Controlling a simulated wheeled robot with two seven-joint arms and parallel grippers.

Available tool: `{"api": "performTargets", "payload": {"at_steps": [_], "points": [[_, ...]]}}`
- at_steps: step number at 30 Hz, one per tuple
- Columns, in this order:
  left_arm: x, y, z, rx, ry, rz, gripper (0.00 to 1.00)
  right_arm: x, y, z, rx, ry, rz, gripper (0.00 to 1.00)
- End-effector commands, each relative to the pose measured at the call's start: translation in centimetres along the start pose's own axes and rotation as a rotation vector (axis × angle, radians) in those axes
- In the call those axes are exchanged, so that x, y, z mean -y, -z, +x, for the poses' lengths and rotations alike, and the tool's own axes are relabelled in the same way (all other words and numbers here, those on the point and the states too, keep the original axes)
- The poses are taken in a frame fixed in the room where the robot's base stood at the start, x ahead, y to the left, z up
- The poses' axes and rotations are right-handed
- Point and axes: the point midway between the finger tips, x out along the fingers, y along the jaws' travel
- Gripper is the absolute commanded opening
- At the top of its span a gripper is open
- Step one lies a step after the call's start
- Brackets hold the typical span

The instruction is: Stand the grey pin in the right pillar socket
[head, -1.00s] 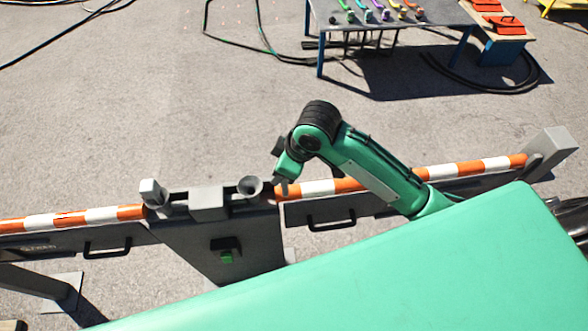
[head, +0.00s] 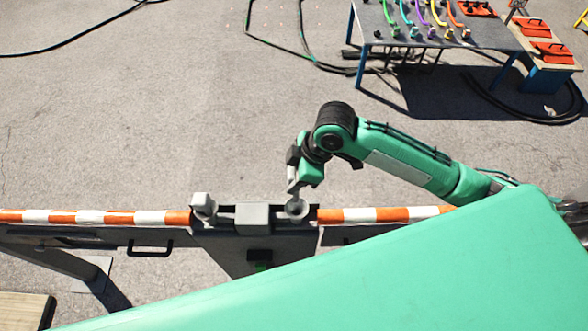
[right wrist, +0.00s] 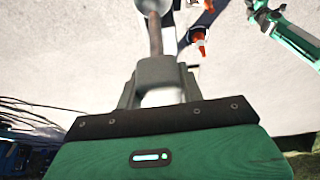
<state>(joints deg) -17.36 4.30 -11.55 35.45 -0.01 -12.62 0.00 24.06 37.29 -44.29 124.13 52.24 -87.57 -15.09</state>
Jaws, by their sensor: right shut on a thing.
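My right gripper (head: 292,187) is directly over the right pillar socket (head: 297,208), a grey funnel-shaped cup on the dark pillar. In the right wrist view the right gripper (right wrist: 158,76) is shut on the grey pin (right wrist: 155,34), a thin rod brownish in this light. The pin points away from the jaws toward a pale round cup (right wrist: 153,5) at the top edge. Whether its tip is inside the cup or above it, I cannot tell. A teal arm, apparently my left, shows at upper right of that view; its gripper (right wrist: 263,12) is small and unclear.
A grey block (head: 252,216) and another cup (head: 204,207) with a light cube-like top stand left of the socket. Orange-and-white bars (head: 372,214) run along both sides. A table (head: 428,22) with coloured cables stands far back. The ground between is clear.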

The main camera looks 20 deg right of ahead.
Motion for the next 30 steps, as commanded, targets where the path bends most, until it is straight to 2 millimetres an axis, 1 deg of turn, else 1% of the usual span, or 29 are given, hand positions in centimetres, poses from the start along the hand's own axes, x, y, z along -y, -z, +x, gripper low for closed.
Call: {"api": "performTargets", "payload": {"at_steps": [11, 30], "points": [[0.5, 0.2, 0.0, -0.002, 0.005, 0.001, 0.0, 0.1, -1.2, 2.8, 0.0, 0.001, 0.002, 0.0], [0.5, 0.1, 1.9, -0.004, 0.006, 0.0, 0.0, 0.0, -3.1, 7.6, 0.0, -0.001, 0.001, 0.0]]}}
